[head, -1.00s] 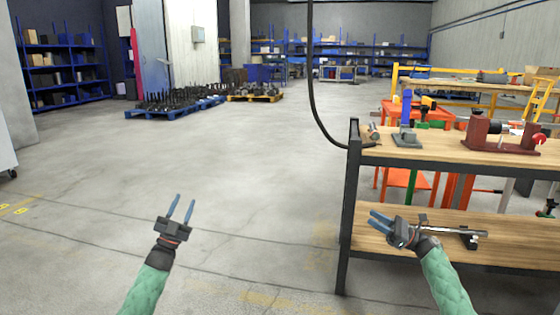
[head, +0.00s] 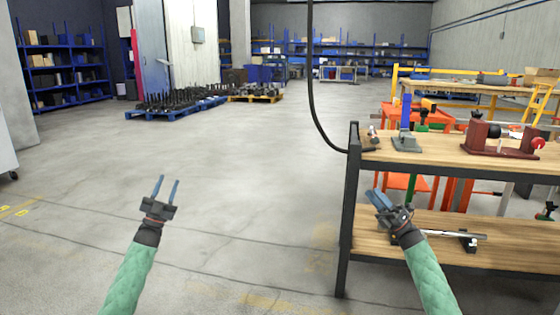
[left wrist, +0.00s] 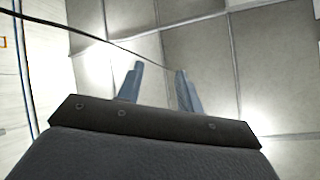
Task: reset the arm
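My left gripper (head: 168,189) is over open floor at the left of the head view, with its two blue fingers apart and nothing between them. The left wrist view also shows these fingers (left wrist: 160,88) apart and empty. My right gripper (head: 377,199) is in front of the workbench, near the left end of its lower shelf. Its blue fingers lie close together in the picture, with a narrow gap that seems empty.
The workbench (head: 480,162) stands at the right, with a blue and grey tool (head: 406,140) and a dark red device (head: 500,138) on top. A metal rod (head: 455,235) lies on its lower shelf. A black cable (head: 315,90) hangs near its left post.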

